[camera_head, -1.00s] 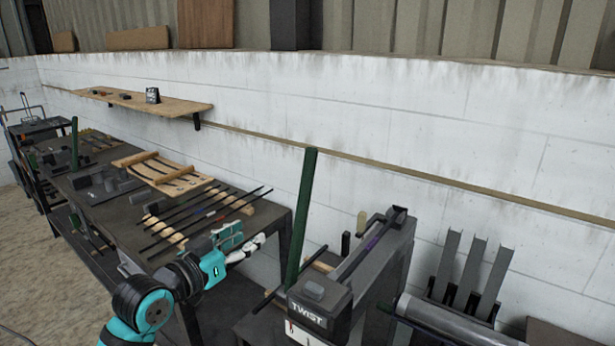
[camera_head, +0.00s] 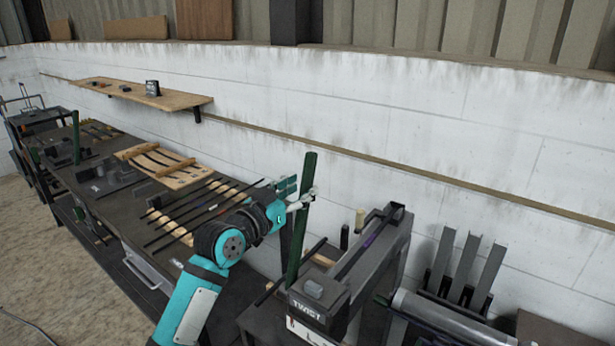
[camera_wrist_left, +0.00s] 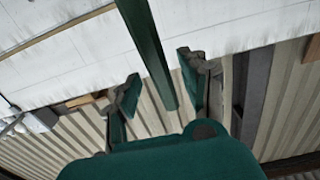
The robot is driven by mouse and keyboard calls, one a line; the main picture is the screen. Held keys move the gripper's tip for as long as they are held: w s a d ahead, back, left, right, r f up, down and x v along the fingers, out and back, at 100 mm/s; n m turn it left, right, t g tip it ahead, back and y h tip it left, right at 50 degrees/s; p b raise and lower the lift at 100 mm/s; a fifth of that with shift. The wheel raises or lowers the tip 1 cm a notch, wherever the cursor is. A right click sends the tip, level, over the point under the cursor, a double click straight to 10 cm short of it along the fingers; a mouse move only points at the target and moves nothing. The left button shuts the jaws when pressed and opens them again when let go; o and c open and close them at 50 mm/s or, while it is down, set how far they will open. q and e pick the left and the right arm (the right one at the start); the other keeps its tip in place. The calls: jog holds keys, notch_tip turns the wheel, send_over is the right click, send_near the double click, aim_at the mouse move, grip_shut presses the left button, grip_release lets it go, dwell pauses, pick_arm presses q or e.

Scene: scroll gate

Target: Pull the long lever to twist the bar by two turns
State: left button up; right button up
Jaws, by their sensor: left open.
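The long green lever (camera_head: 300,225) stands nearly upright at the left side of the twist machine (camera_head: 325,298), which is marked TWIST. My left gripper (camera_head: 306,190) is at the upper part of the lever. In the left wrist view the lever (camera_wrist_left: 146,50) runs between the two open fingers of the gripper (camera_wrist_left: 160,92), with a gap visible on both sides. The bar in the machine is partly hidden, and I cannot tell its twist. My right gripper is not in view.
A dark workbench (camera_head: 110,205) with thin dark rods (camera_head: 205,212) and a wooden rack (camera_head: 165,168) stands at the left. A white wall (camera_head: 420,130) with a wooden shelf (camera_head: 150,97) is behind. Grey upright channels (camera_head: 465,265) stand at the right.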

pick_arm(q)
jog(key=shift+p+x, duration=0.3)
jog(key=shift+x, duration=1.3)
grip_shut()
